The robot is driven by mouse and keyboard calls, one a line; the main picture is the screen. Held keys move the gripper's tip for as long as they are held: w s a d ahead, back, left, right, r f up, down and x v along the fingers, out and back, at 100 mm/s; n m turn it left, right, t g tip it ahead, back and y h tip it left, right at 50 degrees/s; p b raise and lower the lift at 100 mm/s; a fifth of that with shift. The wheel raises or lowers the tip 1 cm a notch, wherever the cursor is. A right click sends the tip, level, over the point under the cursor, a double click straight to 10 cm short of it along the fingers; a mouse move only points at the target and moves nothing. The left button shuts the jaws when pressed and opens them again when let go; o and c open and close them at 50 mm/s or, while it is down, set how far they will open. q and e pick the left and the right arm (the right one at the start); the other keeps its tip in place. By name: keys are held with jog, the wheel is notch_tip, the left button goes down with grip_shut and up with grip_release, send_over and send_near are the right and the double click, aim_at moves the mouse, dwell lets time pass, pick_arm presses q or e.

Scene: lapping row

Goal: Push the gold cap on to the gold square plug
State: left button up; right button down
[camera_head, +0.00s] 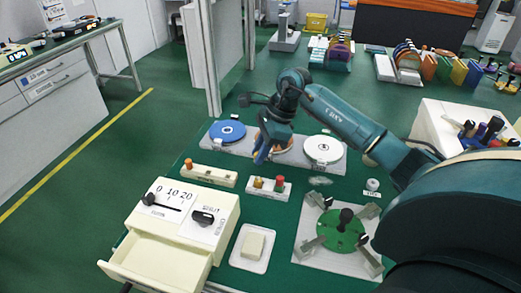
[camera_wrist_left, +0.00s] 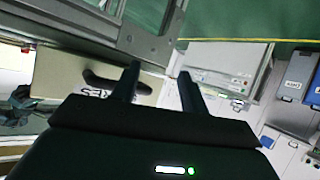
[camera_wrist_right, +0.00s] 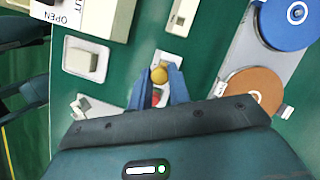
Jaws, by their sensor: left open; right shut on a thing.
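My right gripper (camera_head: 262,156) is above the small white stand (camera_head: 268,188), fingers pointing down. The stand holds a gold plug (camera_head: 258,182) and a red plug (camera_head: 280,183). In the right wrist view a round gold cap (camera_wrist_right: 159,74) shows between the fingertips of that gripper, which is shut on it. My left gripper (camera_wrist_left: 155,78) is open and empty, away from the stand.
A cream rail (camera_head: 208,175) with an orange piece stands to the left. Behind is a plate with blue (camera_head: 227,131), brown and white (camera_head: 323,149) discs. A tray with a block (camera_head: 252,247), a green-disc fixture (camera_head: 340,230) and a cream drawer unit (camera_head: 185,225) stand in front.

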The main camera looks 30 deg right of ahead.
notch_tip(320, 180, down, 4)
jog(key=b, duration=0.2)
jog(key=shift+r+b, duration=0.2)
jog(key=shift+b, duration=0.1)
pick_arm(q)
jog(key=shift+d+f+n, duration=0.1)
jog(key=shift+f+n, duration=0.3)
jog(key=shift+f, duration=0.45)
pick_arm(e)
jog(key=shift+f, duration=0.35)
pick_arm(q)
jog(key=shift+f+b, duration=0.2)
jog(key=shift+b, duration=0.1)
jog(key=shift+w+r, duration=0.1)
jog(key=shift+w, duration=0.1)
jog(key=shift+s+f, duration=0.2)
jog(key=shift+f, duration=0.1)
pick_arm(e)
jog(key=shift+b, duration=0.3)
pick_arm(q)
jog(key=shift+f, duration=0.1)
jog(key=shift+w, duration=0.1)
